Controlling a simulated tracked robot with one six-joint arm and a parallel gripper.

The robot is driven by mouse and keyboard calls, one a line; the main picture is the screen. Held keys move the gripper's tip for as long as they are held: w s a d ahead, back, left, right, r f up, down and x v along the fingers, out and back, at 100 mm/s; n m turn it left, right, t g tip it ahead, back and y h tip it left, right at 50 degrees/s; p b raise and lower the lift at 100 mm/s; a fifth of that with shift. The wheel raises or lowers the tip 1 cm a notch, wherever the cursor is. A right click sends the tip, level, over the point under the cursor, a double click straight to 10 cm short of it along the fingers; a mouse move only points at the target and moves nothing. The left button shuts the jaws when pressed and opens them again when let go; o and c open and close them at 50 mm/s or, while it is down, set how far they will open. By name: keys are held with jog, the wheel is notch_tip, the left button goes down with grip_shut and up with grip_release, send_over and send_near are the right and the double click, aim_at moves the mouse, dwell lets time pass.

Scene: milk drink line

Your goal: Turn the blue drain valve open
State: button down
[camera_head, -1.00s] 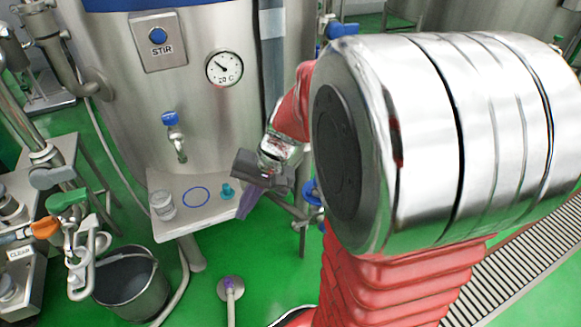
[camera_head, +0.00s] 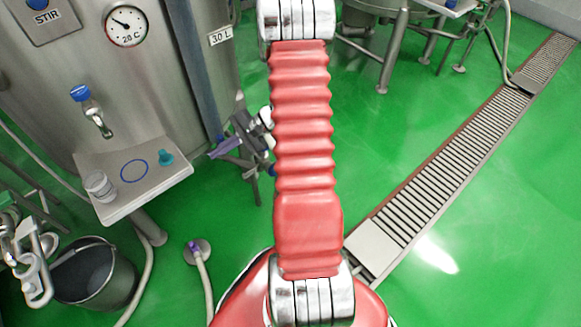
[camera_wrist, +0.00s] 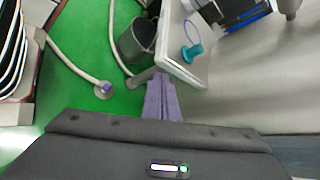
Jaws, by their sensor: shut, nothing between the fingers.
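My gripper (camera_head: 224,148), with purple fingers, is shut and empty. It hangs in front of the tank's lower right side, right of the small shelf. In the wrist view its fingers (camera_wrist: 162,100) lie together beside the shelf's edge. Another blue handle (camera_head: 80,92) sits on the tap above the shelf, apart from my gripper.
The shelf (camera_head: 112,213) holds a clear jar (camera_head: 98,185), a blue ring mark (camera_head: 134,170) and a teal piece (camera_head: 165,157). A bucket (camera_head: 85,275) and hose (camera_head: 204,275) are on the green floor.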

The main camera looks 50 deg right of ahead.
jog(key=s+d+f+m+t+h, duration=0.35)
jog(key=d+f+m+t, duration=0.4)
jog(key=d+f, duration=0.85)
jog(key=s+d+f+m+g+h, duration=0.1)
jog(key=s+d+f+m+h, duration=0.4)
jog(key=f, duration=0.4)
jog(key=s+d+f+m+h, duration=0.4)
jog(key=s+f+h, duration=0.2)
jog(key=f, duration=0.3)
jog(key=shift+s+d+m+g, duration=0.35)
jog(key=shift+s+d, duration=0.05)
jog(key=shift+s, duration=0.5)
jog(key=w+d, duration=0.1)
jog(key=w, duration=0.8)
jog(key=shift+w+d+r, duration=0.15)
jog(key=shift+d+r, duration=0.2)
